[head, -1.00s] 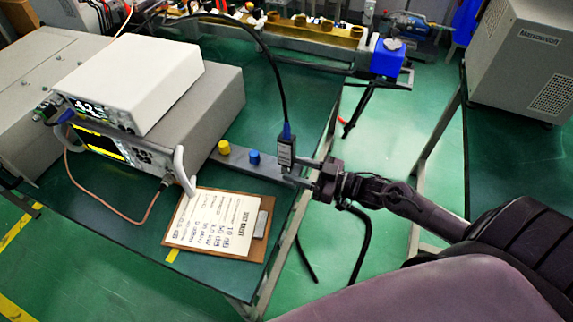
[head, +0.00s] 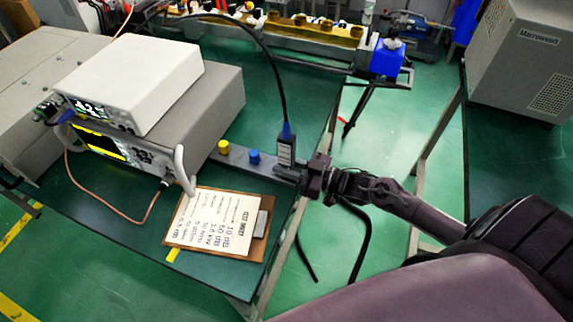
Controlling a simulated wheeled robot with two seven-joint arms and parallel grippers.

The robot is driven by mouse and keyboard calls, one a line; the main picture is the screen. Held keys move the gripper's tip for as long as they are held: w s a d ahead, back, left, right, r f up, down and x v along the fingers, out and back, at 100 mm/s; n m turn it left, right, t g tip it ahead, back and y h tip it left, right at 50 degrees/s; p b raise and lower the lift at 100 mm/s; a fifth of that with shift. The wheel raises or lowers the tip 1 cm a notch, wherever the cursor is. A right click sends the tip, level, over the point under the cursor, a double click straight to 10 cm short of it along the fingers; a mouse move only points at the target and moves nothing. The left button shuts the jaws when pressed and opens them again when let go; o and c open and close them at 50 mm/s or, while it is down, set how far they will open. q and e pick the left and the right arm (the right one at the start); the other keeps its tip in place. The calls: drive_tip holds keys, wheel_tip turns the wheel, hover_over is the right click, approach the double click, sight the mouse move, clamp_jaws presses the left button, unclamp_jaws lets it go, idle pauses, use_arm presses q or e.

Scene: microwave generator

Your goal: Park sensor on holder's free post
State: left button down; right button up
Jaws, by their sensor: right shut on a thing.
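The sensor (head: 286,150) is a small grey upright block with a pale label and a blue top, and a black cable rises from it. It is at the right part of the holder (head: 238,160), a grey bar near the table's right edge. The holder also carries a yellow cap (head: 223,147) and a blue cap (head: 254,157) to the sensor's left. My right gripper (head: 288,172) comes in from the right and is shut on the sensor low down. The sensor's base and any post under it are hidden. My left gripper is not in view.
A clipboard with a paper sheet (head: 213,222) lies in front of the holder. Stacked instruments (head: 150,85) stand to the left, with an orange cable (head: 110,214) and a grey cable. Green floor lies past the table's right edge.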

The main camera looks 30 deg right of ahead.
drive_tip(key=shift+r+m+t+h+p, duration=0.2)
drive_tip(key=shift+m+t+h+p, duration=0.45)
drive_tip(key=shift+p, duration=0.3)
drive_tip(key=m+t+h+p, duration=0.2)
drive_tip(key=m+h+p, duration=0.1)
drive_tip(key=h, duration=0.1)
drive_tip(key=shift+a, duration=0.1)
drive_tip(key=m+t+h+p, duration=0.1)
drive_tip(key=m+h, duration=0.1)
drive_tip(key=h, duration=0.2)
drive_tip(key=shift+f+m+h, duration=0.1)
drive_tip(key=shift+m+h, duration=0.25)
drive_tip(key=shift+f+m+h+p, duration=0.15)
drive_tip(key=shift+m+h, duration=0.75)
drive_tip(key=shift+h, duration=0.5)
drive_tip(key=shift+r+m+h+p, duration=0.15)
drive_tip(key=shift+m+h, duration=0.75)
drive_tip(key=shift+h, duration=0.5)
drive_tip(key=o, duration=0.9)
drive_tip(key=shift+o, duration=0.2)
drive_tip(key=shift+f, duration=0.1)
drive_tip(key=shift+s, duration=0.1)
